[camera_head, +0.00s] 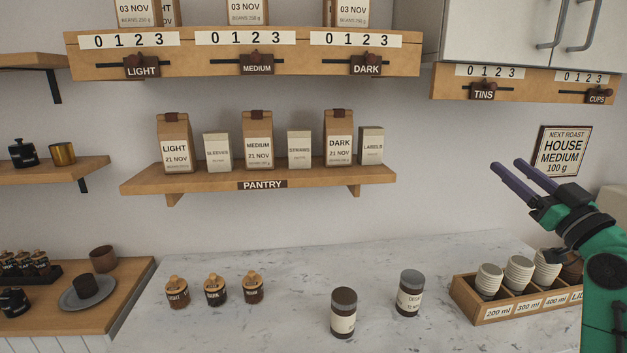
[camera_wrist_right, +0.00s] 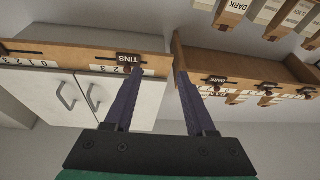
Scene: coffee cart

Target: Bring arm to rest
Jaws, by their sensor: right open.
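My right gripper (camera_head: 524,177) is raised at the right of the head view, above the cup crate and in front of the wall. Its two purple fingers are parallel and apart, with nothing between them. In the right wrist view the open fingers (camera_wrist_right: 156,88) point toward the shelf and cabinet, which appear upside down; the gap between them is empty. The green right arm comes in from the lower right edge. My left gripper does not show in either view.
A cup crate (camera_head: 497,316) stands on the marble counter (camera_head: 260,330) below the right gripper. Two jars (camera_head: 343,313) (camera_head: 410,293) and several small lidded jars (camera_head: 215,289) stand left of it. The pantry shelf (camera_head: 320,179) and slider rails (camera_head: 240,54) are on the wall. The counter's back is clear.

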